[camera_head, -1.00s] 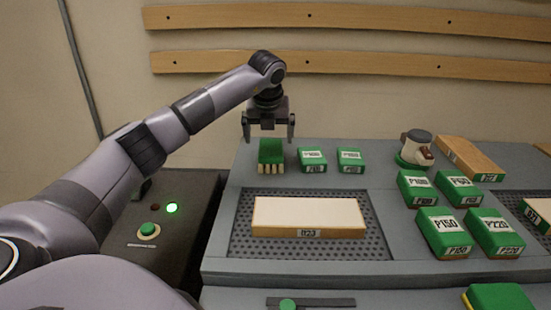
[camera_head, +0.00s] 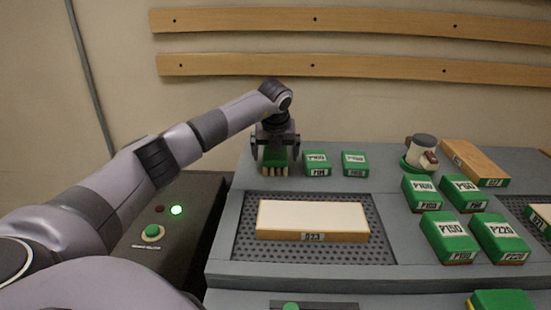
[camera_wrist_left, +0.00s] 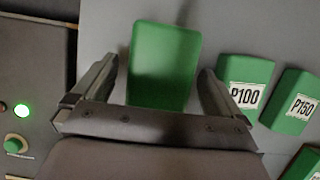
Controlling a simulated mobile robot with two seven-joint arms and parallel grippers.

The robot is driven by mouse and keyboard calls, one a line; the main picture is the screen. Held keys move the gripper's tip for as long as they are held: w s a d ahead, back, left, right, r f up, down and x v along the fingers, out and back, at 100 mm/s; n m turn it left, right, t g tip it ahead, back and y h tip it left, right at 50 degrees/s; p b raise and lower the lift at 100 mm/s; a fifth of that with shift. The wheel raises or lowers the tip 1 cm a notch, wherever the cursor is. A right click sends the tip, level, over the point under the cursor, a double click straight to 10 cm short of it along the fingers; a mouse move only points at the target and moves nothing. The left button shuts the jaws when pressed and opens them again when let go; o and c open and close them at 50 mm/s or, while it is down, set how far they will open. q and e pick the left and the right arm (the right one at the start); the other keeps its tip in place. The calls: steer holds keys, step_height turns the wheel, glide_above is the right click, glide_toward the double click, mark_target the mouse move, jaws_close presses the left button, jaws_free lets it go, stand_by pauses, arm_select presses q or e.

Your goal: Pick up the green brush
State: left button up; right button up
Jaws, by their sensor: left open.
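The green brush (camera_head: 275,160), a green block with pale bristles below, stands at the back left of the grey bench. My left gripper (camera_head: 275,150) is open and comes down over it from above, one finger on each side. In the left wrist view the brush (camera_wrist_left: 163,65) lies between the two open fingers of the left gripper (camera_wrist_left: 155,85), with a visible gap to each side. The gripper hides part of its top in the head view. My right gripper is not in view.
Two green labelled blocks, one marked P100 (camera_wrist_left: 245,85), stand close to the right of the brush. A wooden board (camera_head: 312,220) lies on the perforated plate in front. A sander (camera_head: 421,152) and more green blocks (camera_head: 449,237) stand to the right. A control box (camera_head: 165,235) is at left.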

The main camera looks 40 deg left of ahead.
arm_select(q)
steer(key=shift+f, duration=0.15)
steer(key=c, duration=1.1)
step_height(320, 180, up, 21)
steer(key=shift+f+p, duration=0.2)
steer(key=shift+p, duration=0.8)
